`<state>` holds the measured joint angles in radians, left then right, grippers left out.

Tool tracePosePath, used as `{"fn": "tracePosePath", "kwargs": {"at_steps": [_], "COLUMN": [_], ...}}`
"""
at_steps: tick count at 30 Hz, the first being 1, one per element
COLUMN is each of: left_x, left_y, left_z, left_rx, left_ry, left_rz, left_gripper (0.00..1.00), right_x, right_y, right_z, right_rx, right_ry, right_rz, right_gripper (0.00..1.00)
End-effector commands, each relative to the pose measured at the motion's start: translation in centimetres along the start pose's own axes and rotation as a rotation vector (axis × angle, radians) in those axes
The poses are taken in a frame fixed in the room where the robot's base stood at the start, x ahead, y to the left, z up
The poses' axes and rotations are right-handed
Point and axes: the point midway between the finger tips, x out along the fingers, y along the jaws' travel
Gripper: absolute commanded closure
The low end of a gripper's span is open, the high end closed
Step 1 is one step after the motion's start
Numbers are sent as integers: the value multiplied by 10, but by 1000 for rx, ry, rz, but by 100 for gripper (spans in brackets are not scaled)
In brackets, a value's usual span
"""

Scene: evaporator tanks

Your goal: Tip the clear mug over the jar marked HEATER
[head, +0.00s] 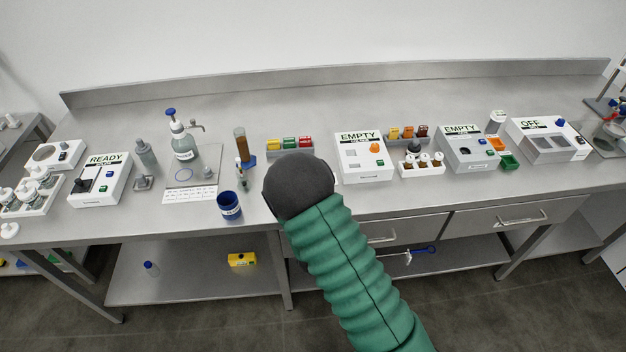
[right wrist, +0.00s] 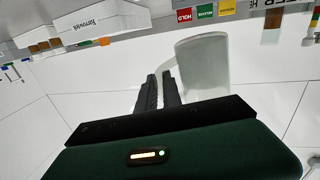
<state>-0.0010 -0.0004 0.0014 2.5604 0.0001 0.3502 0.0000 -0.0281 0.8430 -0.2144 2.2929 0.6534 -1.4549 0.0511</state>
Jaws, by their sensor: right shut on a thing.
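In the right wrist view my right gripper (right wrist: 160,84) is shut on the handle of a clear, whitish mug (right wrist: 202,72). The mug is to the right of the fingers, and its contents cannot be made out. In the head view my green-sleeved right arm reaches over the front of the bench, and its dark rounded end hides the gripper and mug. No label reading HEATER is legible in full. A white label at the top right of the wrist view is cut off by the edge. My left gripper is in neither view.
The steel bench (head: 215,120) holds a READY box (head: 99,180), a pump bottle (head: 183,145), a dark blue cup (head: 229,206), two EMPTY boxes (head: 362,160) and an OFF box (head: 548,140). Red, green and yellow tags (right wrist: 205,14) show in the wrist view.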

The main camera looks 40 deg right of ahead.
Motion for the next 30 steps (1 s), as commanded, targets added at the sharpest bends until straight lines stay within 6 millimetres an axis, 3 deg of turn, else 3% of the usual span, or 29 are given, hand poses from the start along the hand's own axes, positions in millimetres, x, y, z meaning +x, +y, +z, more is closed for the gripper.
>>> {"fn": "tracePosePath", "kwargs": {"at_steps": [5, 10, 19, 30], "left_x": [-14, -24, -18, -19], "left_y": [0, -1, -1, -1], "left_z": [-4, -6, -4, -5], "left_rx": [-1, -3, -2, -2], "left_ry": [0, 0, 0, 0], "left_rz": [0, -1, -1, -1], "left_gripper": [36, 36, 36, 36], "right_x": [-10, -10, -1, -10], "right_y": [-11, -8, -2, -10], "right_z": [-11, -14, 15, 8], "right_rx": [-129, -254, -457, -460], "right_ry": [9, 11, 2, 11], "right_rz": [-7, -5, -6, -4], "right_gripper": [100, 100, 100, 100]}}
